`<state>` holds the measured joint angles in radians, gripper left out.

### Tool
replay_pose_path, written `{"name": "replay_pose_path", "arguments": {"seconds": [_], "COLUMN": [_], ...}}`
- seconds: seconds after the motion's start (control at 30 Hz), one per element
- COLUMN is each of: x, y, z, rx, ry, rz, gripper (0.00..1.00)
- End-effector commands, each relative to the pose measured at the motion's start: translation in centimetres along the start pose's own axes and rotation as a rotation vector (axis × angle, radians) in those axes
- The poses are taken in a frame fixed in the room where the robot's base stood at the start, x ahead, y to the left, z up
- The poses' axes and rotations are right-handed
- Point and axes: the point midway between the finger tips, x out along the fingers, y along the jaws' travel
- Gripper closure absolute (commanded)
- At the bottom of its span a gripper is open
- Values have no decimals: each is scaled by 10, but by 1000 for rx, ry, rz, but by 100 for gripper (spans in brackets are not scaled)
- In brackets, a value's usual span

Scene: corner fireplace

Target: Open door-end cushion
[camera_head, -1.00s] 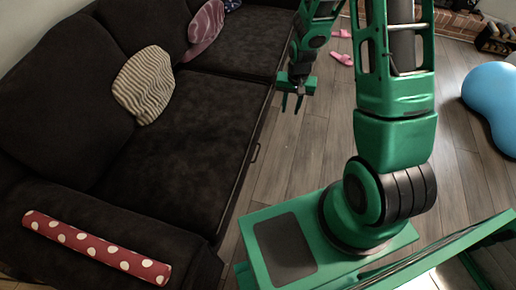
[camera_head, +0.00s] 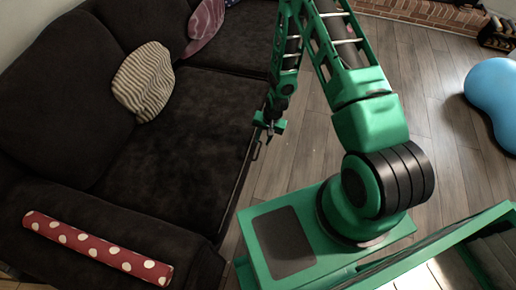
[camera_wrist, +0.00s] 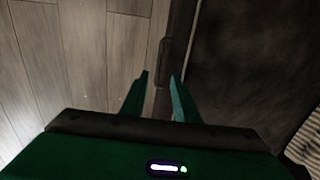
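The dark sofa's near seat cushion (camera_head: 180,135) lies flat, with its front edge along the floor side. A slim bar handle (camera_head: 257,150) is on the sofa front below this cushion; it also shows in the wrist view (camera_wrist: 163,62) as a dark bar running along the sofa edge. My gripper (camera_head: 267,138) is beside the sofa front, close to the handle. In the wrist view its two fingers (camera_wrist: 160,78) are apart, with the handle lying ahead of and between the tips. Nothing is seen held, and contact with the handle cannot be told.
A striped pillow (camera_head: 143,82) leans on the backrest. A red dotted roll (camera_head: 98,248) lies on the near armrest. A purple cloth (camera_head: 205,27) is on the farther seat. A blue rounded object (camera_head: 494,100) stands at right. Wooden floor (camera_head: 308,150) is clear between sofa and arm.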

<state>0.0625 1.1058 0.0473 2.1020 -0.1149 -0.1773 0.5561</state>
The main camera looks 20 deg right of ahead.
Motion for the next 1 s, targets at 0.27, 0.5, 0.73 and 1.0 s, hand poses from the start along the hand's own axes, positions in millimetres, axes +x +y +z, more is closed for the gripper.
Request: {"name": "replay_pose_path", "arguments": {"seconds": [0.27,0.5,0.73,1.0], "x": [46,73,82,81], "y": [2,2,2,2], "z": [0,-1,-1,-1], "rx": [3,4,3,3], "ry": [-1,0,1,1], "rz": [1,1,0,0], "gripper": [72,72,72,84]}}
